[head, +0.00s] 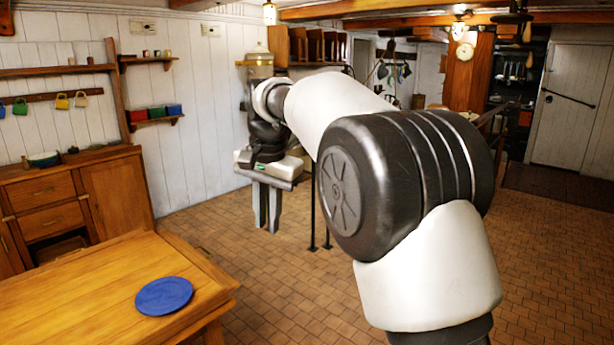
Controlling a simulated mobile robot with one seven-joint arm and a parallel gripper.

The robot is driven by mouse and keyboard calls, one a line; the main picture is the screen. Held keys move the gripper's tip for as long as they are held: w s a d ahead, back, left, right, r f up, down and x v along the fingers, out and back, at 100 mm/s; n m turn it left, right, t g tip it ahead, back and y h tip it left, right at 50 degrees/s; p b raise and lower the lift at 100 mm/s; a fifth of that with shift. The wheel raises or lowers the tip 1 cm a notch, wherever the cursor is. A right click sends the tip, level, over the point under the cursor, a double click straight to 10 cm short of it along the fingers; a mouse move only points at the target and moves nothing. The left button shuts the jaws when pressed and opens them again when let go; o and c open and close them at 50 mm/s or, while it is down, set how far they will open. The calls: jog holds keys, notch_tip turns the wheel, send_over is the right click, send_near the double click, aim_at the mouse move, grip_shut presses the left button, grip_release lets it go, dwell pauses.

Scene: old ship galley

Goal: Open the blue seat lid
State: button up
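A flat round blue disc (164,296), the only thing in view that fits the blue seat lid, lies flat on a light wooden top (75,290) at the lower left, near its right edge. No hinge or handle shows on it. My gripper (267,228) hangs with its fingers pointing down over the tiled floor, beyond and to the right of the wooden top. It is apart from the disc. The two fingers look close together from this angle, and whether a gap lies between them is unclear. Nothing shows held in them.
A wooden cabinet (100,195) with drawers stands against the left wall, beside the wooden top. Shelves with colored cups hang above it. Thin black posts (312,215) stand behind my arm. The tiled floor (540,260) is open at right, toward a white door (570,105).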

jog(key=s+d+r+n+t+p, duration=0.1)
jog(key=s+d+r, duration=0.3)
jog(key=s+d, duration=0.25)
jog(key=s+d+r+n+t+p, duration=0.1)
jog(key=s+d+r, duration=0.3)
jog(key=s+d, duration=0.3)
jog(key=s+d+f+n+t+p, duration=0.1)
jog(key=s+d+f, duration=0.2)
jog(key=s, duration=0.5)
jog(key=s+d+f+n+p, duration=0.2)
jog(key=s+d, duration=0.3)
jog(key=s, duration=0.3)
jog(key=shift+d+f+t+h, duration=0.35)
jog(key=shift+f+t+h, duration=0.05)
jog(key=shift+f, duration=0.3)
